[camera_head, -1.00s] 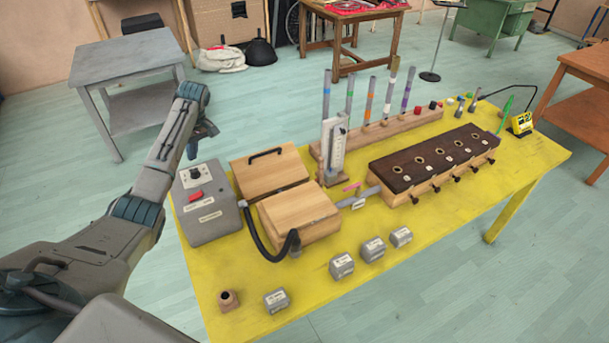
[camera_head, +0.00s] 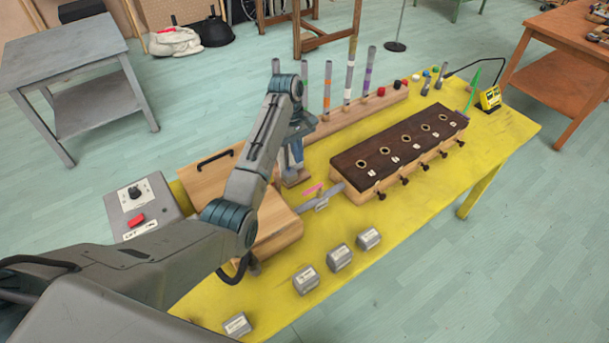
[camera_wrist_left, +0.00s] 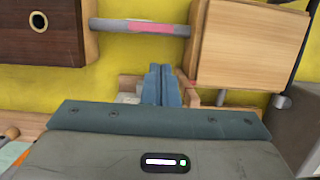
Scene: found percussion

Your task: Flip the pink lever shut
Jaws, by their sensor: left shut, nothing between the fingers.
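In the left wrist view the pink lever (camera_wrist_left: 151,28) lies lengthwise along the grey pipe (camera_wrist_left: 108,25). My right gripper is not in view.
The wooden box (camera_head: 275,225) is partly hidden behind my left arm. The dark-topped block (camera_head: 400,150) with several holes stands right of the lever. The gauge stand (camera_head: 295,179) is close to my gripper. Small grey blocks (camera_head: 340,258) sit at the front of the yellow table (camera_head: 415,218).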

